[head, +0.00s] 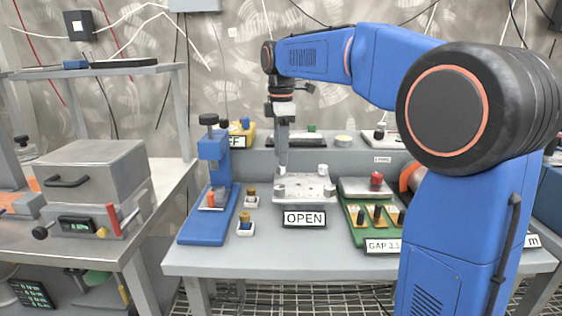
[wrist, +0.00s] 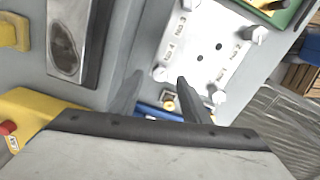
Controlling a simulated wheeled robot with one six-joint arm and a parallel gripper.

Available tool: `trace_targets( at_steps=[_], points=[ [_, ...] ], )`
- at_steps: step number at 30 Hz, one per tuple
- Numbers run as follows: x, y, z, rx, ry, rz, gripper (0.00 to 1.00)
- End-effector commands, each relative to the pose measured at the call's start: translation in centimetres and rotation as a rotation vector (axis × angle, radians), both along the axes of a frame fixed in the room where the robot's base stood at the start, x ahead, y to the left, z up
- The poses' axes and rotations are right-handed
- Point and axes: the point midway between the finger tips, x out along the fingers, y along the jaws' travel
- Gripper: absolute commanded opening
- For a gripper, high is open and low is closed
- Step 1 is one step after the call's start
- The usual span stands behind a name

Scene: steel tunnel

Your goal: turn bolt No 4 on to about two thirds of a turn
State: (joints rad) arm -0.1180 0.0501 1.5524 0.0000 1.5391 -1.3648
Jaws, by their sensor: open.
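A pale plate (head: 305,186) with a bolt at each corner lies in the middle of the bench, behind an "OPEN" sign (head: 304,219). One label by the left edge looks like "No 4" (wrist: 168,49). The white bolt (wrist: 160,73) near it shows between my fingertips. My gripper (head: 282,170) points down over the plate's back left corner, open, its two fingers (wrist: 160,79) apart. I cannot tell whether they touch the bolt.
A blue press (head: 213,170) stands left of the plate. A green tray (head: 362,228) with dark pegs and a block with a red knob (head: 376,180) are close on the right. A raised shelf runs behind.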

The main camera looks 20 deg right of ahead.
Motion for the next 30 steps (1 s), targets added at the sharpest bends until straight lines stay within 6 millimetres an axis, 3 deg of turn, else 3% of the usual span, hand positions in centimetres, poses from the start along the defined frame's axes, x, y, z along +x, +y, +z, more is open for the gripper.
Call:
trace_targets(
  at_steps=[7, 18, 19, 24, 30],
  points=[
    [0.0, 0.0, -2.6, 0.000, 0.001, 0.000, 0.43],
    [0.0, 0.0, -3.2, 0.000, 0.000, 0.000, 0.43],
    [0.0, 0.0, -3.2, 0.000, 0.000, 0.000, 0.41],
    [0.0, 0.0, -3.1, 0.000, 0.000, 0.000, 0.02],
    [0.0, 0.0, -3.1, 0.000, 0.000, -0.006, 0.02]
  ],
)
